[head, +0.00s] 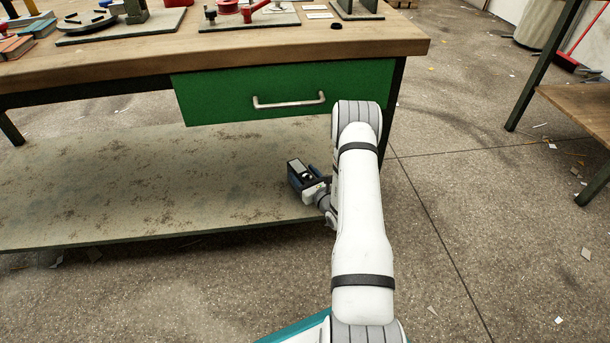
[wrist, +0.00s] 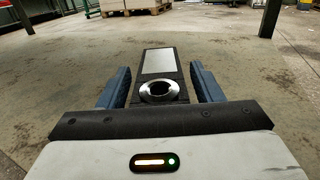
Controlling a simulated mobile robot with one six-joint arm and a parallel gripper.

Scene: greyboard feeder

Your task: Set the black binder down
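The black binder (wrist: 147,67) is in the middle of the wrist view. Its spine faces me, with a pale label and a metal-rimmed finger hole. My gripper (wrist: 160,78) has one blue finger on each side of it, and a narrow gap shows between each finger and the binder. The fingers look open around it. In the head view my gripper (head: 308,184) is low, over the right end of the workbench's lower shelf (head: 150,190). The binder there is a small dark shape, partly hidden by the gripper. I cannot see its underside.
The shelf is bare to the left. Above it are the workbench top (head: 300,42), carrying tools, and a green drawer (head: 285,90) with a metal handle. A bench leg (head: 395,110) stands to the right of my arm. Another table (head: 585,105) stands at the far right.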

